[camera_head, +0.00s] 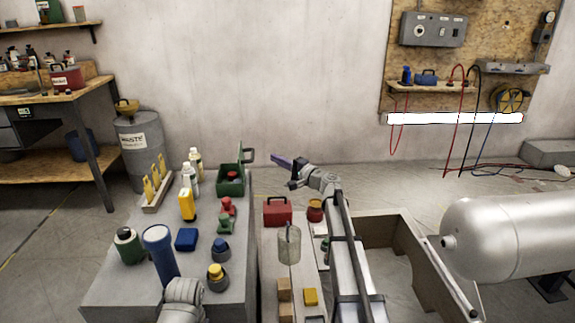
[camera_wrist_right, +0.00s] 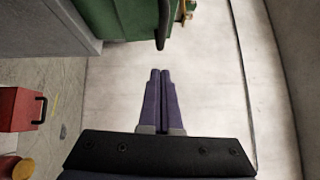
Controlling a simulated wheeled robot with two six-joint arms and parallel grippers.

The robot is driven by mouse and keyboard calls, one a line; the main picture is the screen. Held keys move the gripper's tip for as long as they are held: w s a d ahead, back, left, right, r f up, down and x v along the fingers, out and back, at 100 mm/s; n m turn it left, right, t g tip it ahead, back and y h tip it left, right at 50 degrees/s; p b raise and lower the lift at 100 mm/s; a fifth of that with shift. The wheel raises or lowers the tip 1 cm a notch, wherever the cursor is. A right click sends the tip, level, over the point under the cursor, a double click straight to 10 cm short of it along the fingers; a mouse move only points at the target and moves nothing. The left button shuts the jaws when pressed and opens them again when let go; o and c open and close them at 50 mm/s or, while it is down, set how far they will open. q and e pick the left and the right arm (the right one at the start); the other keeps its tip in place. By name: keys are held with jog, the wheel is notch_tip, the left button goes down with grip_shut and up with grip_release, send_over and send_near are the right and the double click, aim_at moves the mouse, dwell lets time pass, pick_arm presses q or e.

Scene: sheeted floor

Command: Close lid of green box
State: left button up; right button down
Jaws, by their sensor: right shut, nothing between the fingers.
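The green box (camera_head: 232,187) stands at the far right corner of the grey table, a red item inside it. Its lid (camera_head: 247,157) is open, raised at the right side. In the right wrist view the green lid (camera_wrist_right: 120,18) and a dark handle (camera_wrist_right: 162,25) show at the top. My right gripper (camera_head: 273,157) is just right of the lid, apart from it. Its purple fingers (camera_wrist_right: 160,72) are shut together and empty.
The grey table (camera_head: 115,285) holds several bottles, a blue box (camera_head: 187,239) and a yellow bottle (camera_head: 187,204). A red toolbox (camera_head: 277,211) and a glass jar (camera_head: 289,243) stand on a lower surface to the right. The wall behind is clear near the gripper.

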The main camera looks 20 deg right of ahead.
aim_at(253, 156)
jog(key=shift+w+a+r, duration=0.1)
jog(key=shift+w+a, duration=0.3)
jog(key=shift+a, duration=0.35)
jog(key=shift+w+a+r, duration=0.1)
jog(key=shift+w+a, duration=0.25)
jog(key=shift+a, duration=0.4)
jog(key=shift+w+a, duration=0.4)
jog(key=shift+a, duration=0.35)
jog(key=shift+r+p, duration=0.1)
jog(key=shift+p, duration=0.2)
